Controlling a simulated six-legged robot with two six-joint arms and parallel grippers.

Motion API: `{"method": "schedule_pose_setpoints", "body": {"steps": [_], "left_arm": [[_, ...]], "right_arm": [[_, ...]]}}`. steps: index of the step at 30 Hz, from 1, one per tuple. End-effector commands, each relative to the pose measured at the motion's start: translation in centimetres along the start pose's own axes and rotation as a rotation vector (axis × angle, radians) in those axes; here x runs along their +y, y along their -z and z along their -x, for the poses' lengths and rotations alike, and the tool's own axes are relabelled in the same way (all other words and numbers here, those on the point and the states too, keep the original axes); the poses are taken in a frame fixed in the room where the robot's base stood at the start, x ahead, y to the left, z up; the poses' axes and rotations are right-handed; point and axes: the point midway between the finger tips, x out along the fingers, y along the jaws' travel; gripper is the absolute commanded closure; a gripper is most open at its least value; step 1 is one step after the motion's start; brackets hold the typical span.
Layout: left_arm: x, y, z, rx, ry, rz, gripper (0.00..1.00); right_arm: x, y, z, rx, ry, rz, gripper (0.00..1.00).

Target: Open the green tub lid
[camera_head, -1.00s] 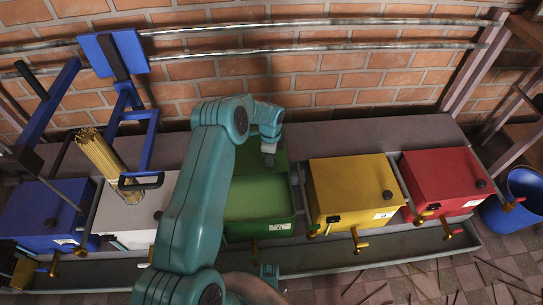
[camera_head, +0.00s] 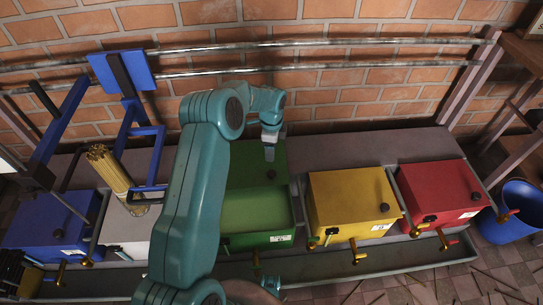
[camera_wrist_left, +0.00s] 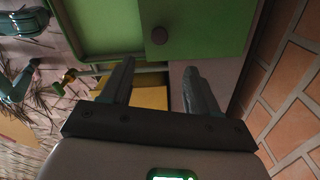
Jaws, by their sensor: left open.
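The green tub (camera_head: 262,241) stands mid-row between the white and yellow tubs. Its flat green lid (camera_head: 245,165) lies set back, and the front part of the tub is open, showing a bright green interior. The round dark knob (camera_head: 271,174) sits on the lid's front right. My left gripper (camera_head: 269,154) is just behind the knob, apart from it and empty. In the left wrist view, the open fingers (camera_wrist_left: 157,78) point toward the lid, with the knob (camera_wrist_left: 159,35) beyond their tips. My left arm hides the tub's left side. My right gripper is not in view.
The yellow tub (camera_head: 350,194) and red tub (camera_head: 435,188) stand to the right, closed. A blue tub (camera_head: 45,222) and a white tub (camera_head: 128,227) with a bundle of sticks (camera_head: 108,170) stand left. Metal rails (camera_head: 330,67) cross the brick wall behind. A blue bucket (camera_head: 508,214) stands far right.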

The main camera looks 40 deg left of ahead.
Motion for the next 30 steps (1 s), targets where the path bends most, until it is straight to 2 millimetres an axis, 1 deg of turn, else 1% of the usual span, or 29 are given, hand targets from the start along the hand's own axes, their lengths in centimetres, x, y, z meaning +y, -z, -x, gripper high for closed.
{"method": "schedule_pose_setpoints", "body": {"steps": [1,3,8,30], "left_arm": [[0.0,0.0,1.3,0.0,0.0,0.0,0.4],[0.0,0.0,2.3,0.0,0.001,0.0,0.4],[0.1,0.0,3.6,0.0,-0.001,0.0,0.4],[0.1,0.0,3.7,0.0,-0.001,0.0,0.4]], "right_arm": [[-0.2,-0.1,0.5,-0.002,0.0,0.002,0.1],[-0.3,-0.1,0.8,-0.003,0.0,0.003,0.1],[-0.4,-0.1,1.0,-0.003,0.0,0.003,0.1],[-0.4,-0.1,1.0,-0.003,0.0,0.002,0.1]]}}
